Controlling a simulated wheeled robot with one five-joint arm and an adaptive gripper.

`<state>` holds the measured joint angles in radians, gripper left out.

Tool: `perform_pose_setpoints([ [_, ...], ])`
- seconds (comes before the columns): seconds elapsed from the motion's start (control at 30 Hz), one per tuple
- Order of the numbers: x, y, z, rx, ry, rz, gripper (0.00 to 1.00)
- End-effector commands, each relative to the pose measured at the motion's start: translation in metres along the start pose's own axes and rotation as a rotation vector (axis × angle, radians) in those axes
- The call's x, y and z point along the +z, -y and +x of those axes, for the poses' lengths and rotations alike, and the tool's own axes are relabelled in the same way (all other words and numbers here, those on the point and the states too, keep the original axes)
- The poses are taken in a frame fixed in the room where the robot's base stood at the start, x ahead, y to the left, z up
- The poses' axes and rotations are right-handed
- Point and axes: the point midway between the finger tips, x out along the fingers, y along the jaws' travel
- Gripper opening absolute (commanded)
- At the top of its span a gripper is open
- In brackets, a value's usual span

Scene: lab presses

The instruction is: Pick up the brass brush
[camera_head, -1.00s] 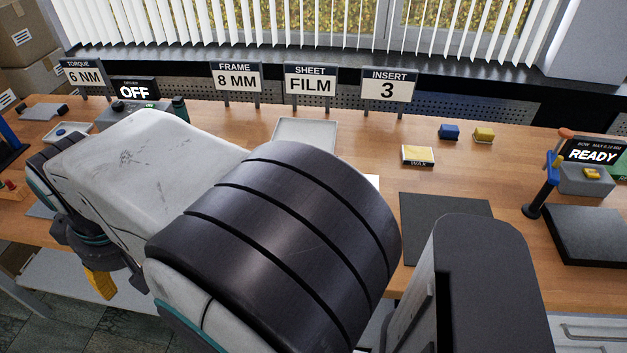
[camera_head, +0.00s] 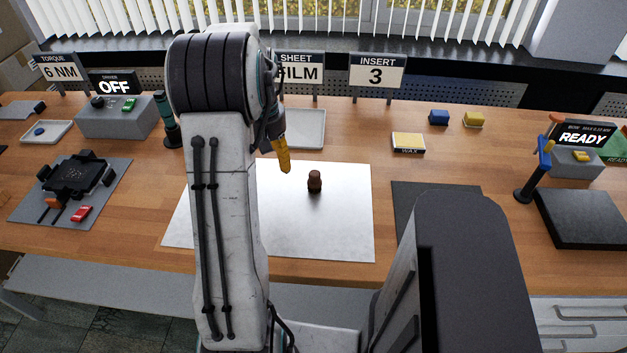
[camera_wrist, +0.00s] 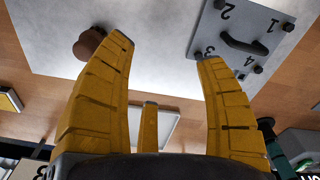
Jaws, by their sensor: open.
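A small brown upright piece (camera_head: 315,181) with a rounded top and a dark base stands on the pale metal sheet (camera_head: 345,225). I cannot tell for sure that it is the brass brush, and I see no bristles. My gripper (camera_head: 284,157) with yellow fingers hangs above the back of the sheet, left of and behind this piece. In the wrist view my gripper (camera_wrist: 165,55) is open with nothing between its fingers. The brown piece (camera_wrist: 90,43) there lies just outside the left finger's tip. My arm hides part of the sheet in the head view.
The wrist view shows a grey numbered plate (camera_wrist: 220,55) with a black handle and knobs beside the right fingertip. A pale tray (camera_head: 308,130) lies behind the sheet. A wax box (camera_head: 408,142) and a dark mat (camera_head: 440,195) are to the right.

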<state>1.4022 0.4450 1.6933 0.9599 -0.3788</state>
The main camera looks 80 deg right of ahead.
Motion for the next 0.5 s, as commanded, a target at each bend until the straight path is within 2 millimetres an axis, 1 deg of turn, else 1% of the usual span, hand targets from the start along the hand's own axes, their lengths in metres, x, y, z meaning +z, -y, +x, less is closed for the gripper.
perform_pose_setpoints([
  [0.03, 0.003, -0.023, 0.009, -0.003, 0.012, 0.04, 0.66],
  [0.1, 0.007, -0.048, 0.019, -0.005, 0.022, 0.08, 0.66],
  [0.2, 0.013, -0.074, 0.029, -0.008, 0.031, 0.121, 0.66],
  [0.33, 0.019, -0.093, 0.038, -0.012, 0.039, 0.153, 0.66],
  [0.5, 0.022, -0.1, 0.051, -0.014, 0.044, 0.163, 0.66],
])
